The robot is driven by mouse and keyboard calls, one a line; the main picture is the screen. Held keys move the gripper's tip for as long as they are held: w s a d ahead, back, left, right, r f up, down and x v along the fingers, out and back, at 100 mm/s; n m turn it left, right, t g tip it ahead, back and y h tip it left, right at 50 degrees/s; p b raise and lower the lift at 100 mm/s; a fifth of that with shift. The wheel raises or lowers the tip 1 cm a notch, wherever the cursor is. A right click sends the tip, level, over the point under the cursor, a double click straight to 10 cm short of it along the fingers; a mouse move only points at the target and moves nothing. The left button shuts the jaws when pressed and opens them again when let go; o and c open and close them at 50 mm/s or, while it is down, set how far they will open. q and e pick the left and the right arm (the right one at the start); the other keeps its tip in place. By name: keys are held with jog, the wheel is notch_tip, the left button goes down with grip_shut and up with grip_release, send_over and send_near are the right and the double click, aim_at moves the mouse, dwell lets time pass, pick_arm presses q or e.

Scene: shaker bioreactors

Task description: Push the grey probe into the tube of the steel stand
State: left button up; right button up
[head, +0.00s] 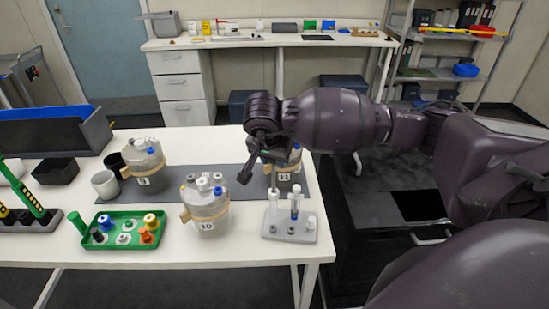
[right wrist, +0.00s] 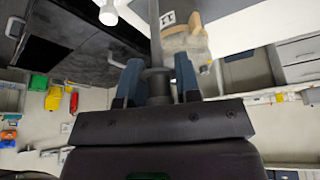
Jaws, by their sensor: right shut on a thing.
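My right gripper (head: 266,158) is above the small steel-grey stand (head: 290,236) at the table's right end. In the right wrist view its two blue fingers (right wrist: 157,82) are shut on the grey probe (right wrist: 155,35), a slim rod running up between them. In the head view the probe (head: 273,178) shows as a thin upright line below the gripper, its low end close to the stand's white tube (head: 273,198). I cannot tell whether the tip is inside the tube or just above it. My left gripper is not in view.
A bioreactor (head: 297,176) stands just behind the stand, partly hidden by my gripper. Bioreactor 10 (head: 207,212) is left of the stand, another (head: 143,158) further left. A green tray (head: 120,240) holds coloured caps.

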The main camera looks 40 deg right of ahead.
aim_at(273, 168)
jog(key=shift+b, duration=0.3)
dwell(0.7)
jog(key=shift+f+b, duration=0.35)
dwell(0.4)
jog(key=shift+f+b, duration=2.15)
jog(key=shift+f, duration=0.15)
dwell(4.0)
